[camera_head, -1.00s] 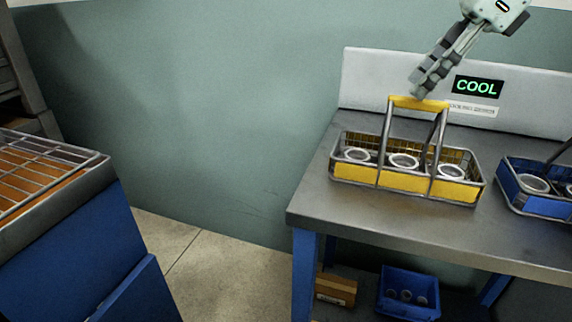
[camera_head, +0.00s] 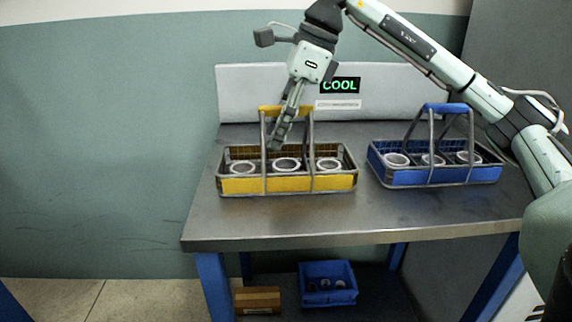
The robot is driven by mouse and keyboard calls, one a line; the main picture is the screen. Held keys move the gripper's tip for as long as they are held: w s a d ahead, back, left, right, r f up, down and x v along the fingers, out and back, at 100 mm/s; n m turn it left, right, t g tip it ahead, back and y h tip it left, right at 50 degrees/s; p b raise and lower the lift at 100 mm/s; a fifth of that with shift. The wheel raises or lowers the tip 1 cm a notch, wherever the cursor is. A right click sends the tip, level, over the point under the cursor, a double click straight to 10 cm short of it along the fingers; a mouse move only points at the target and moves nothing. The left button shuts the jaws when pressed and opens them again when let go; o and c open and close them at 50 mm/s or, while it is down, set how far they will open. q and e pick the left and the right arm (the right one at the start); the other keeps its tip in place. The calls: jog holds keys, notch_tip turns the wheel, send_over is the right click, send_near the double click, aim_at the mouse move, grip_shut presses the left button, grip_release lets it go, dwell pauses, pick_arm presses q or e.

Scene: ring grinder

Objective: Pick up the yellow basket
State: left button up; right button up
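The yellow basket (camera_head: 240,185) stands upright on the left part of the grey metal table, with several light rings in it. Its yellow-topped handle (camera_head: 270,110) rises above it. My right gripper (camera_head: 278,140) comes down from above at the handle. Its fingers cross in front of the handle bar, and their tips reach below the bar, above the rings. The fingers are seen edge-on and overlap, so I cannot tell whether they are open or shut, or whether they touch the handle. My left gripper is not in view.
A blue basket (camera_head: 408,178) with rings stands to the right on the table (camera_head: 330,228). A white back panel with a "COOL" display (camera_head: 340,86) stands behind. A blue bin (camera_head: 328,296) and a brown box (camera_head: 257,300) are below the table. The table front is clear.

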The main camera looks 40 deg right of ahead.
grip_shut()
jog(key=shift+r, duration=0.15)
dwell(0.5)
